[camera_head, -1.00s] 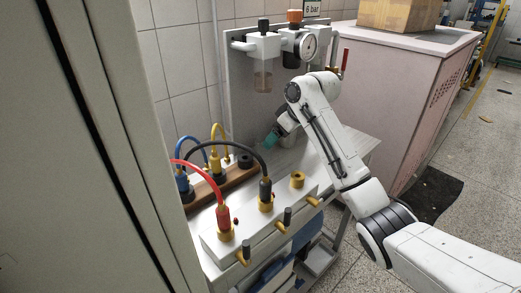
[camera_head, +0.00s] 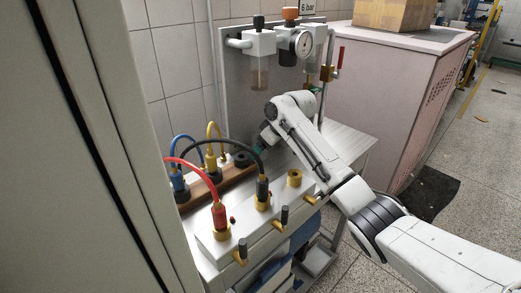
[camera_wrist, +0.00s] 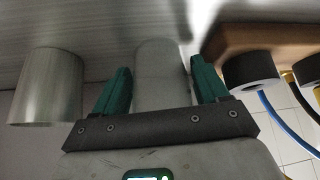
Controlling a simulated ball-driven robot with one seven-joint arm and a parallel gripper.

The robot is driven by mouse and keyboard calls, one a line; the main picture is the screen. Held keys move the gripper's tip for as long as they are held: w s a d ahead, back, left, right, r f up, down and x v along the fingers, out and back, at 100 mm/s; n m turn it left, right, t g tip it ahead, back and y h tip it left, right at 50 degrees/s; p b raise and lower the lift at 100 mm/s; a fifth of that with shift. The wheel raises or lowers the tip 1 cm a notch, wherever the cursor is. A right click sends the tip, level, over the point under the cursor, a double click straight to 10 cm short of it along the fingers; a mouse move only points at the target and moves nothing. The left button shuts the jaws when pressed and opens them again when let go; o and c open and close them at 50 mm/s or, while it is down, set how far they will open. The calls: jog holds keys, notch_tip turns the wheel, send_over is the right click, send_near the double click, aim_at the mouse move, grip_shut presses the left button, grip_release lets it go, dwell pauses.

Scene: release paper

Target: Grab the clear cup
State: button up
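In the wrist view, a pale, smooth grey cylinder (camera_wrist: 161,75) stands between the two green fingers of my gripper (camera_wrist: 160,70), with a gap on each side. A second cylinder (camera_wrist: 46,88), silvery with fine streaks, stands outside the fingers at the left. Both look cup-like and I cannot tell for certain which is the clear cup. My gripper is open. In the head view, my gripper (camera_head: 258,148) is low over the bench, behind the black cable, and my arm hides the cylinders.
A wooden block (camera_wrist: 255,40) with black round sockets lies close to the right finger in the wrist view. The bench (camera_head: 345,140) carries red, black, blue and yellow cables. A panel with a pressure gauge (camera_head: 303,43) rises behind.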

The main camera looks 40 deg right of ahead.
jog(key=c, duration=0.6)
jog(key=shift+r, duration=0.15)
